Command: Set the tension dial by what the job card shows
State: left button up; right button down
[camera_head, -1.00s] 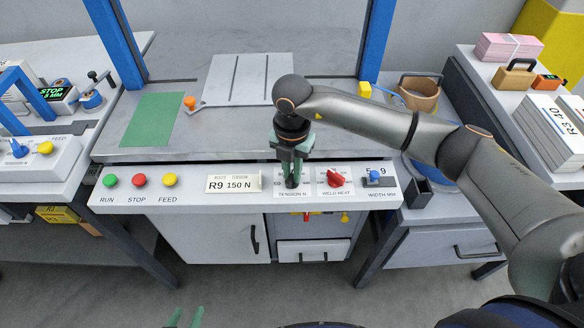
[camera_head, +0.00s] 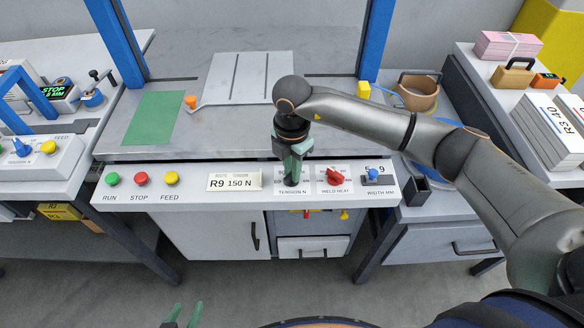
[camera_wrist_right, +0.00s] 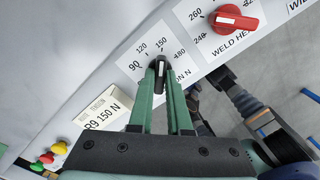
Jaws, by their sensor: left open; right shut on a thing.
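The job card (camera_head: 234,182) on the white front panel reads "R9 150 N"; it also shows in the right wrist view (camera_wrist_right: 103,108). The tension dial (camera_wrist_right: 160,76) is a black knob on a white plate marked 90, 120, 150 and 180. The knob's upper end points close to the 150 mark. My right gripper (camera_wrist_right: 161,82) is shut on the knob, one green finger on each side. In the head view, this gripper (camera_head: 292,178) hides most of the dial. My left gripper (camera_head: 182,315) is open and empty at the bottom edge, away from the panel.
The red weld heat knob (camera_head: 334,177) is just right of the tension dial, with the blue width knob (camera_head: 374,174) beyond it. Green, red and yellow buttons (camera_head: 141,179) are at the panel's left. A green sheet (camera_head: 151,117) lies on the bench top.

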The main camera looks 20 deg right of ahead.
jog(key=c, duration=0.9)
grip_release()
jog(key=shift+o, duration=0.2)
notch_tip(320, 180, up, 13)
jog(key=shift+f, duration=0.2)
